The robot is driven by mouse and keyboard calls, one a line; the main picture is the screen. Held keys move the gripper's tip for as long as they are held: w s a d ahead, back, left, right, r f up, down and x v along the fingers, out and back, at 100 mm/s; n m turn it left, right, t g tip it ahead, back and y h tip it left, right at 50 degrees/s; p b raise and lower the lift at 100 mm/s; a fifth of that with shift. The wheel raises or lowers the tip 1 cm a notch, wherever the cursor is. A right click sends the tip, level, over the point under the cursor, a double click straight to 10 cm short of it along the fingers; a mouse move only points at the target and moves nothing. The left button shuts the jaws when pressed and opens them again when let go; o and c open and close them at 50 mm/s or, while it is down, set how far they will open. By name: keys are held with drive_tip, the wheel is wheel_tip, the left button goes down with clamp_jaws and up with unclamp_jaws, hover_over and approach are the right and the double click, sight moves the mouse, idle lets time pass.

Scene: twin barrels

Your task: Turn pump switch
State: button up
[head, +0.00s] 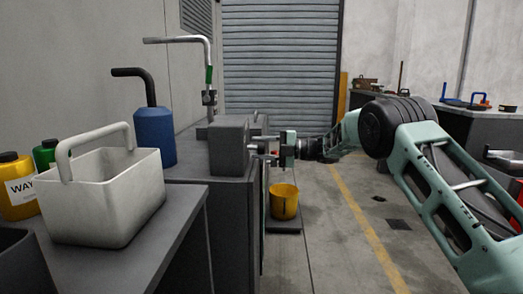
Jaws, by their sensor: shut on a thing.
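A grey box-shaped unit (230,147) sits on the bench's far end, and the pump switch would be on its right side, which I see almost edge-on. My gripper (268,150) reaches in from the right, level with that side. Its fingers are closed on a small part at the unit's right side, which I take to be the pump switch. The fingers hide most of that part, so its turn position cannot be told.
A white handled basket (103,205) stands on the near bench, with yellow (15,190) and green (46,152) bottles beside it. A blue canister (154,135) and a metal faucet pipe (209,62) stand behind. A yellow bucket (284,203) sits low below my gripper.

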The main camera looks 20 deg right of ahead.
drive_tip(key=shift+d, duration=0.1)
drive_tip(key=o, duration=1)
drive_tip(key=shift+c, duration=0.2)
drive_tip(key=p+v, duration=0.3)
drive_tip(key=v, duration=1.4)
drive_tip(key=shift+d, duration=0.2)
drive_tip(key=shift+s, duration=0.1)
